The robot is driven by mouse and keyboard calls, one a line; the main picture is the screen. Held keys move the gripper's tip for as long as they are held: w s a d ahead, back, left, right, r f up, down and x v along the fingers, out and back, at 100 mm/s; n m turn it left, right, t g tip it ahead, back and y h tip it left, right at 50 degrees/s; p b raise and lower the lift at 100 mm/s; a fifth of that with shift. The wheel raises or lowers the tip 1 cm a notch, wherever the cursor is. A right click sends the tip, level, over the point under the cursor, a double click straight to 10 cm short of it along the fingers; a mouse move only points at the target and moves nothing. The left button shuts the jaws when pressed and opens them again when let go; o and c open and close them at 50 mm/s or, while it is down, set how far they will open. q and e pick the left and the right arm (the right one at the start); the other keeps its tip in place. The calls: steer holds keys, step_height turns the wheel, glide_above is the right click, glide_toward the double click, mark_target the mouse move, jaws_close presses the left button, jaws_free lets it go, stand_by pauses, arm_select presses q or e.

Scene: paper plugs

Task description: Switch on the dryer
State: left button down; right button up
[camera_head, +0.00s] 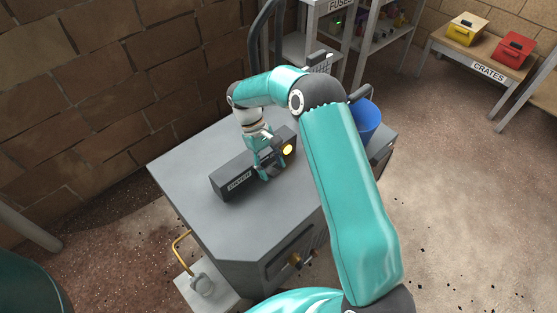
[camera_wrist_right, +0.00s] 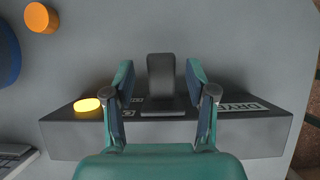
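The dryer control box (camera_head: 232,179) is a long dark box labelled DRYER on the grey cabinet top. It also fills the middle of the right wrist view (camera_wrist_right: 255,140). A bright yellow lamp (camera_head: 288,149) sits at its right end; it shows at the left in the wrist view (camera_wrist_right: 87,105). A dark upright lever (camera_wrist_right: 161,80) stands on the box. My right gripper (camera_wrist_right: 160,85) points down over the box, fingers apart on either side of the lever, with visible gaps. In the head view the gripper (camera_head: 268,170) hides the lever. My left gripper is not in view.
A blue bucket (camera_head: 366,118) stands right of the box. An orange round piece (camera_wrist_right: 41,17) is near it in the wrist view. A brass handle (camera_head: 181,242) sticks out at the cabinet's left. The near cabinet top (camera_head: 240,235) is clear. Shelves and a crates table (camera_head: 455,60) stand behind.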

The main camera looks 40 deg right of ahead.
steer(key=shift+f, duration=0.1)
steer(key=v, duration=1.2)
stand_by(0.4)
